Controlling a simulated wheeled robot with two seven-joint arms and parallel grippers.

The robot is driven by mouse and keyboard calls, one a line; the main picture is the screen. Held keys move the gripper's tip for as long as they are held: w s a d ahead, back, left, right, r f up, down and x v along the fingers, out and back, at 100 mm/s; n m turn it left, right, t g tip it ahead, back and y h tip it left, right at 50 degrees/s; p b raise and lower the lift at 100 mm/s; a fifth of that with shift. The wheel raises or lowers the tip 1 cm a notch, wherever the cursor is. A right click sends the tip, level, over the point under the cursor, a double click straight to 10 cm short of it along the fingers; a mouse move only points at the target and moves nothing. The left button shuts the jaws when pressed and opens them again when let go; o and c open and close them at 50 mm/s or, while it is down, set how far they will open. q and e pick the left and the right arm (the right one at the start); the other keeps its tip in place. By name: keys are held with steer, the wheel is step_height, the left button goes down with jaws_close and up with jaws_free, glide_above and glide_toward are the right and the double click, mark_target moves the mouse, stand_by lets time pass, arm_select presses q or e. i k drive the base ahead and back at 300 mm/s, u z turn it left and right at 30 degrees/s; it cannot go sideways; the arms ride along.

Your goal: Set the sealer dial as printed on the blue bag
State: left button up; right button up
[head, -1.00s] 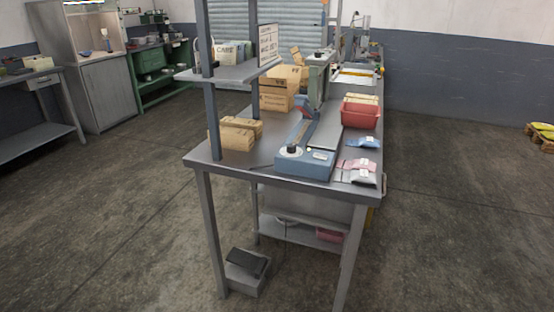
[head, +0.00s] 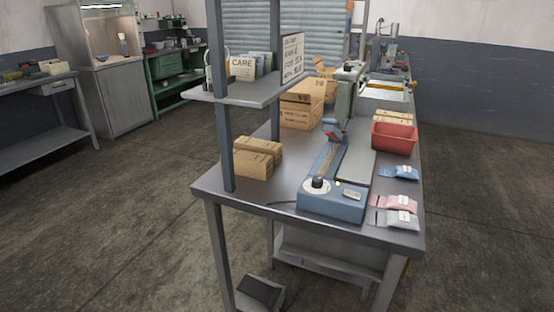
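The blue sealer (head: 333,203) stands at the near end of the workbench. Its dial (head: 317,183) is a dark knob on a white disc at the front left of its top; the setting is too small to read. The blue bag (head: 400,173) lies flat at the bench's right edge, with a pale label whose print I cannot read. Neither of my grippers shows in the head view.
A pink bag (head: 402,202) and a grey-white bag (head: 402,220) lie nearer than the blue one. A red bin (head: 393,137) stands behind. Cardboard boxes (head: 255,163) sit left, below a shelf (head: 250,92) on posts. Open floor (head: 480,220) lies right of the bench.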

mark_target(317, 182)
steer(key=z, duration=0.2)
steer(key=i, duration=0.8)
steer(key=z, duration=0.5)
